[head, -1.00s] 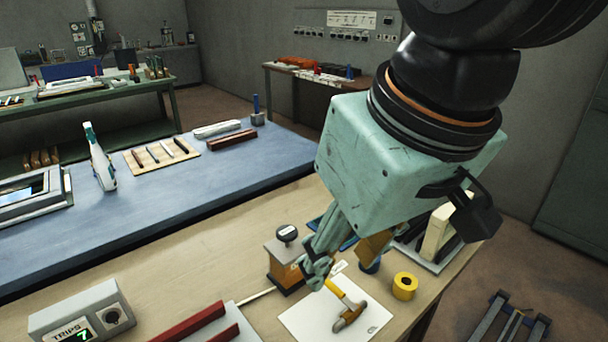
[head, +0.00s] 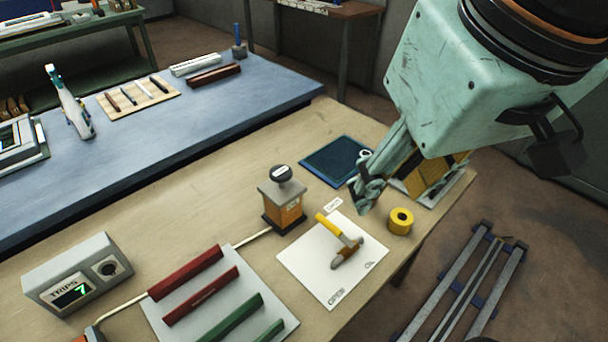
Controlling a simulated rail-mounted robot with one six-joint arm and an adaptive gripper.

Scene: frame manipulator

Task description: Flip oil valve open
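On the bench in the head view lies a white plate (head: 306,262) with small labels, one of which seems to read OPEN. On it is a hammer-shaped piece with a yellow handle (head: 327,224) and a brown and grey head. I cannot tell for sure whether this is the oil valve. Behind it to the left stands an orange box (head: 284,214) with a round black-and-white top. My gripper (head: 364,194) shows above and right of the plate in the picture, apart from the yellow handle. Its fingertips overlap in the view, and nothing is visibly held.
A yellow ring (head: 400,221) stands right of the plate. A dark blue mat (head: 337,160) lies behind. A panel with red and green bars (head: 186,272) and a TRIPS counter box (head: 75,280) are at the left. Bare bench top lies left of the orange box.

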